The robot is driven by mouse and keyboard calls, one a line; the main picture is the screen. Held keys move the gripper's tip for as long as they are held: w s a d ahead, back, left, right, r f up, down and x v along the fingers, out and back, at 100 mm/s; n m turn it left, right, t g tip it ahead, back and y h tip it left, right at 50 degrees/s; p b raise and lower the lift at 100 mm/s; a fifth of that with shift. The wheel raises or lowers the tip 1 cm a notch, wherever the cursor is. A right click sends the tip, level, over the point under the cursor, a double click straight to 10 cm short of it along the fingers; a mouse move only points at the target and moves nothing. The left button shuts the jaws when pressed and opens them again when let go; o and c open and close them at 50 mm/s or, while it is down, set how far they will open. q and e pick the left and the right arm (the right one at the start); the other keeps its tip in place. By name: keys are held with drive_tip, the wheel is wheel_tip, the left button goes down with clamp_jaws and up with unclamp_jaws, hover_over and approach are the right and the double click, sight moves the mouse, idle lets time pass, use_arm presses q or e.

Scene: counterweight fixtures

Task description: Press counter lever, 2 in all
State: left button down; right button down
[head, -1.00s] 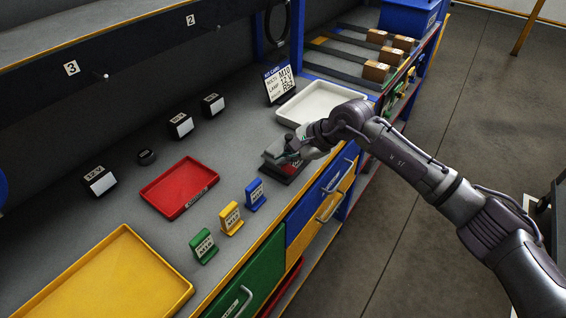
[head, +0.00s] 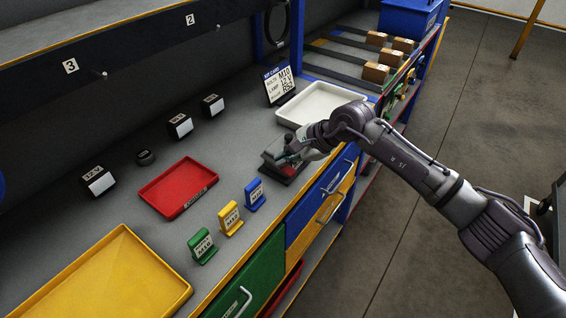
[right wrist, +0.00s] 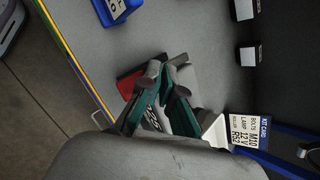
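The counter (head: 283,174) is a small dark device near the bench's front edge, in front of the white tray. My right gripper (head: 289,156) is over it from the right and hides much of its top. In the right wrist view the fingers (right wrist: 162,72) converge, with their tips almost together and nothing seen between them. A red part of the counter (right wrist: 129,84) shows beside one finger. A short grey bar, seemingly the lever (right wrist: 178,60), lies just beyond the tips; whether they touch it I cannot tell. My left gripper is out of view.
A white tray (head: 345,118) and a kit card (head: 279,84) stand behind the counter. Blue (head: 255,194), yellow (head: 230,218) and green (head: 202,246) tag stands line the front edge. A red tray (head: 157,206) and a yellow tray (head: 180,298) lie left.

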drive_tip(key=shift+s+f, duration=0.15)
drive_tip(key=shift+f, duration=0.6)
drive_tip(key=shift+w+d+b, duration=0.15)
drive_tip(key=shift+w+b, duration=0.05)
drive_tip(key=shift+b, duration=0.3)
drive_tip(key=shift+f, duration=0.15)
drive_tip(key=shift+d, duration=0.1)
idle(0.3)
